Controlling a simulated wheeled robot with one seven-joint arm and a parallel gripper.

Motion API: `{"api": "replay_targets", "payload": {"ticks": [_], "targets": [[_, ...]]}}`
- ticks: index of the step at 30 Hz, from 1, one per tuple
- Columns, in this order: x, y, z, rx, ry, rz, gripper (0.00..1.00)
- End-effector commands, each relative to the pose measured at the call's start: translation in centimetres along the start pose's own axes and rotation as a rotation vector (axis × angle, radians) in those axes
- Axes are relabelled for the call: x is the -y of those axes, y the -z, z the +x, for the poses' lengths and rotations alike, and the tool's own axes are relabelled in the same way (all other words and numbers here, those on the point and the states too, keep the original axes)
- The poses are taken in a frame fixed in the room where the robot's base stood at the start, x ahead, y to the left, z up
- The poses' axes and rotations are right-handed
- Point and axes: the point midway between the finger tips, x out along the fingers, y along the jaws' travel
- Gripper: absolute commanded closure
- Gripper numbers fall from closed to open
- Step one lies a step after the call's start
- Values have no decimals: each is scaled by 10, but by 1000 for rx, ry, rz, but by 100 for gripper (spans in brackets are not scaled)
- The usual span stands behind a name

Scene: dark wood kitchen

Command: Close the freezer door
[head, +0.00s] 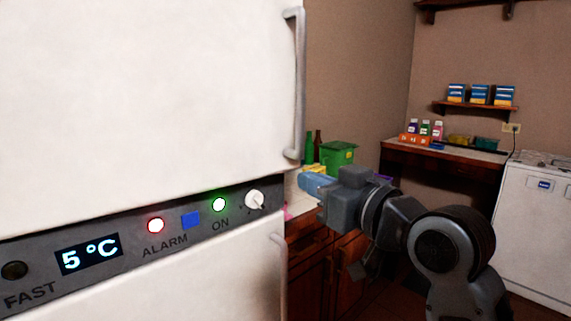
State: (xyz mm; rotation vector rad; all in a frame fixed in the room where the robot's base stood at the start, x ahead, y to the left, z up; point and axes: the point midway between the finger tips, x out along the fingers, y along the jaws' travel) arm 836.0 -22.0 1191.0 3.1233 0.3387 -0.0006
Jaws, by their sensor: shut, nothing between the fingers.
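A white fridge-freezer fills the left of the head view. Its upper door (140,90) has a long vertical handle (299,85) at its right edge. Its lower door (190,275) is below the control panel, with its own handle (281,270) partly in view. The frame does not label which door is the freezer's, and I cannot tell whether either stands slightly ajar. My gripper (314,184) is shut and empty, just right of the fridge's edge and below the upper handle. It appears apart from both handles.
The grey panel (120,243) shows 5 °C, lights and a knob. Behind my gripper is a wooden counter (310,240) with a green box (337,155) and bottles. A white appliance (535,225) stands at right. Some dark floor shows between.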

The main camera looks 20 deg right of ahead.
Motion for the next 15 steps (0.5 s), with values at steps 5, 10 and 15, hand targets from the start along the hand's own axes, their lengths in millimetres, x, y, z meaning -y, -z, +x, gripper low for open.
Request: {"api": "replay_targets", "payload": {"ticks": [5, 10, 15], "targets": [[0, 2, 37, 2, 1, -1, 100], [0, 2, 65, 1, 0, -1, 100], [0, 2, 82, 0, 0, -1, 100]]}}
